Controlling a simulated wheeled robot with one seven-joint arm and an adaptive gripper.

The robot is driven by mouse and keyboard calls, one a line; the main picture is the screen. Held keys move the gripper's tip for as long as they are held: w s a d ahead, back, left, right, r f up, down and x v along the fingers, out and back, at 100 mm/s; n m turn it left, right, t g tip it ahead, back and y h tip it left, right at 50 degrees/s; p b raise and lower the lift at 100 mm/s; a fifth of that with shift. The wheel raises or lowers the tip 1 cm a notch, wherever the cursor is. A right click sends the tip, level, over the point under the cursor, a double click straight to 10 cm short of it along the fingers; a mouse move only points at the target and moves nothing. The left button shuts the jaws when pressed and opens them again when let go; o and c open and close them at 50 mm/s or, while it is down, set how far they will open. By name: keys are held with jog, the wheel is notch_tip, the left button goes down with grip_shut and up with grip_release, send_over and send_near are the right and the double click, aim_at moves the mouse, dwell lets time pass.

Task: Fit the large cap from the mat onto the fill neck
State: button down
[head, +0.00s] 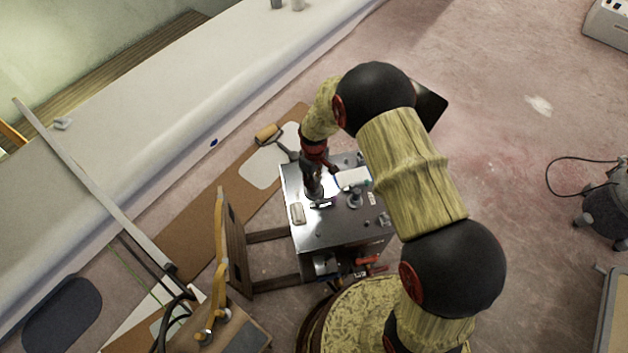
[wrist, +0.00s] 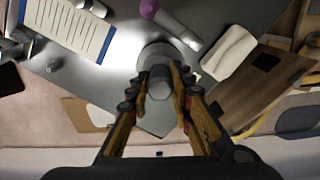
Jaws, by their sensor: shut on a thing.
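My gripper (wrist: 159,72) is shut on a grey cylindrical piece (wrist: 158,86), which looks like the large cap. The fingers press on it from both sides. Just beyond it, a wider round grey part (wrist: 155,52) shows against the metal top; I cannot tell whether it is the fill neck or the cap's flange. In the head view my gripper (head: 314,193) points down at the left part of the shiny metal box (head: 325,233). The arm hides part of the box, and no seating or gap is visible there. I cannot identify the mat for certain.
On the box top lie a lined white sheet (wrist: 70,24), a purple-ended tube (wrist: 180,20) and a pale block (wrist: 229,52) close to my gripper. Red handles (head: 370,267) project from the box's front. A wooden frame (head: 235,250) stands left.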

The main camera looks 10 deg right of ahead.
jog(key=c, duration=1.6)
grip_release()
jog(key=o, duration=0.4)
jog(key=shift+o, duration=1.2)
jog(key=shift+r, duration=0.1)
jog(key=shift+r+p, duration=2.85)
jog(key=shift+r, duration=1.35)
